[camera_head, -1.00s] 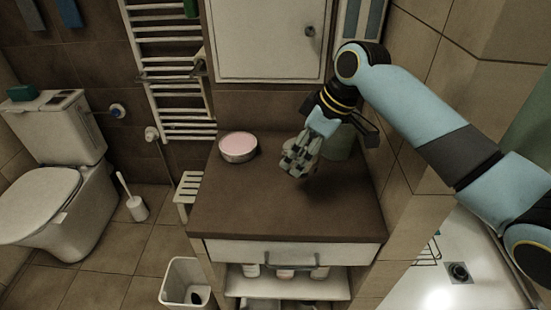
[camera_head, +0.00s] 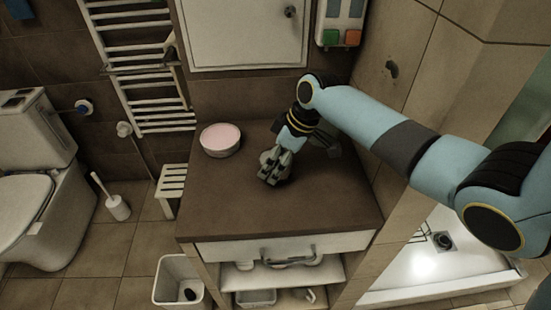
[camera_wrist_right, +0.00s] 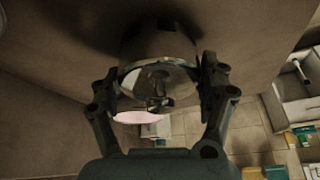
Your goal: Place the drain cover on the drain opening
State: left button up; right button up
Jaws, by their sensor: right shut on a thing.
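My right gripper (camera_head: 268,178) is over the brown counter, with its fingers pointing down. In the right wrist view its two fingers (camera_wrist_right: 160,88) are shut on a round, shiny metal piece, which I take to be the drain cover (camera_wrist_right: 183,82). In the head view the fingers mostly hide this piece. The drain opening (camera_head: 443,241) is a small dark square in the white shower tray (camera_head: 415,269) at the lower right, well away from the gripper. My left gripper is not in view.
The counter (camera_head: 320,208) carries a metal bowl with a pink top (camera_head: 220,139), left of my gripper. A tiled wall (camera_head: 425,80) stands right of the counter, near my arm. A waste bin (camera_head: 177,279) and a slatted stool (camera_head: 172,184) stand at its left.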

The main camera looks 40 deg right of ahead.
jog(key=shift+f, duration=0.2)
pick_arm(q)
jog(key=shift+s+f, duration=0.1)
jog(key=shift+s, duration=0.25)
pick_arm(e)
jog(key=o, duration=1.2)
jog(key=shift+r, duration=0.1)
